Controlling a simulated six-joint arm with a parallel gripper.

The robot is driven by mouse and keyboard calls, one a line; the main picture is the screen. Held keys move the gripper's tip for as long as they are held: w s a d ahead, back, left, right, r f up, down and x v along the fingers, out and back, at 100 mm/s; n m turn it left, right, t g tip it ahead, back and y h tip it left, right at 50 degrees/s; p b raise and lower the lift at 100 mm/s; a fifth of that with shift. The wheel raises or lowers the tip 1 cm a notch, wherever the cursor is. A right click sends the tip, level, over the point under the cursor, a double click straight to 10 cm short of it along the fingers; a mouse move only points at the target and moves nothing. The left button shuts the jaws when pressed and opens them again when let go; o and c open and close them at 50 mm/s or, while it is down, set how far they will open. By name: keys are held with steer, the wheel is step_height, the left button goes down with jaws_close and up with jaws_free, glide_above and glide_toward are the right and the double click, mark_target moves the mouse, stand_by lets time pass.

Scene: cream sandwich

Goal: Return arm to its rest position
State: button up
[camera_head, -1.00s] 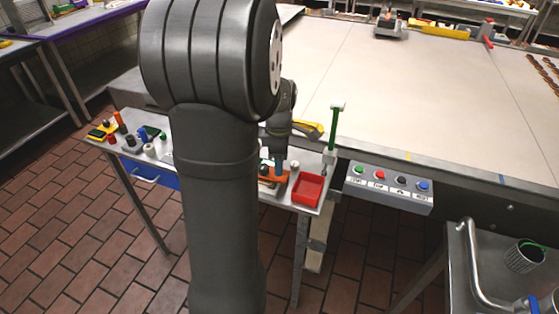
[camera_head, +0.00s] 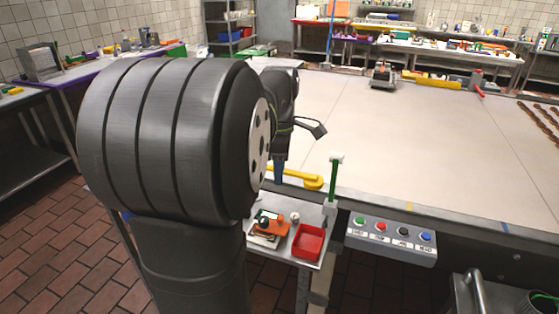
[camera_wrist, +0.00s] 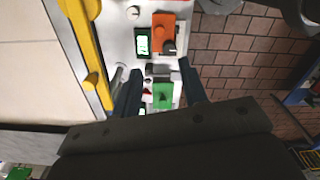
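My arm stands large in the head view, with its forearm bent over the small side table (camera_head: 284,250). My gripper (camera_wrist: 158,82) shows in the wrist view as two dark blue fingers held apart with nothing between them. It hangs above the side table. Past the fingers lie an orange device (camera_wrist: 163,30), which also shows in the head view (camera_head: 270,226), and a green item (camera_wrist: 162,95). In the head view the fingertips are small and partly hidden by the arm.
A red tray (camera_head: 309,242) and a green-and-white upright tool (camera_head: 335,180) stand at the side table's right. A yellow bar (camera_head: 305,180) lies by the wide conveyor (camera_head: 420,130). A button panel (camera_head: 392,239) sits on its front edge. Tiled floor is open at left.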

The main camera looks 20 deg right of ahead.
mark_target(280, 217)
step_height(280, 217, up, 2)
steer(key=shift+r, duration=0.1)
stand_by(0.5)
step_height(280, 217, down, 18)
steer(key=shift+r, duration=0.2)
stand_by(0.4)
